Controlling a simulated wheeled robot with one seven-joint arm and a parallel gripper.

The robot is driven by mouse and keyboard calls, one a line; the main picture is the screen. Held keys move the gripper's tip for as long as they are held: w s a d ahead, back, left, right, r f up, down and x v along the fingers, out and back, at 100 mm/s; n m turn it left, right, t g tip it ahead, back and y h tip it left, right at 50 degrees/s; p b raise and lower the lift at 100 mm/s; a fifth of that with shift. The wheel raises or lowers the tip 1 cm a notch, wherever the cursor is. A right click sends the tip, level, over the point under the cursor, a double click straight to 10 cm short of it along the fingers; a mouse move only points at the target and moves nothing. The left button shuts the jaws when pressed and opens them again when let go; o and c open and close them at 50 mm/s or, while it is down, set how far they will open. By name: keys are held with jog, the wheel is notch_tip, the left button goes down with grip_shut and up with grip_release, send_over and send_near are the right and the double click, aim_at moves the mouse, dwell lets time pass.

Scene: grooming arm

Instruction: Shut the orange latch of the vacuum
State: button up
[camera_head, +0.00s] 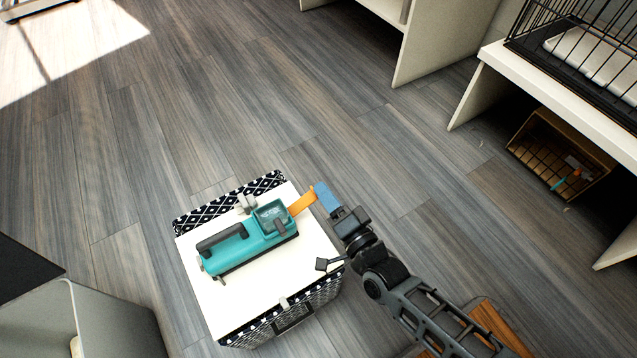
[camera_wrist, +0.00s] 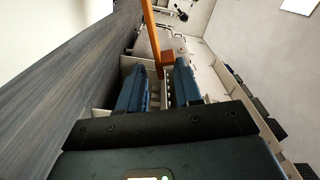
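The teal vacuum (camera_head: 245,243) lies on the white top of a box, with a dark handle and a clear bin at its right end. Its orange latch (camera_head: 302,203) sticks out from that end, swung away from the body. My gripper (camera_head: 324,194), with blue fingers, is at the latch's outer end, just off the box's edge. In the wrist view the latch (camera_wrist: 149,28) runs down from the top to near the fingertips. My gripper (camera_wrist: 160,78) has its fingers apart there, with a gap between them. Whether a finger touches the latch I cannot tell.
The box (camera_head: 205,288) has black-and-white patterned sides. A white shelf unit with a black wire cage (camera_head: 580,45) stands at the right, with a basket (camera_head: 560,155) beneath. A grey cabinet (camera_head: 85,318) is at the lower left. Wooden floor beyond the box is clear.

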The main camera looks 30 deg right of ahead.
jog(key=shift+w+b, duration=0.45)
jog(key=shift+w, duration=1.75)
grip_shut()
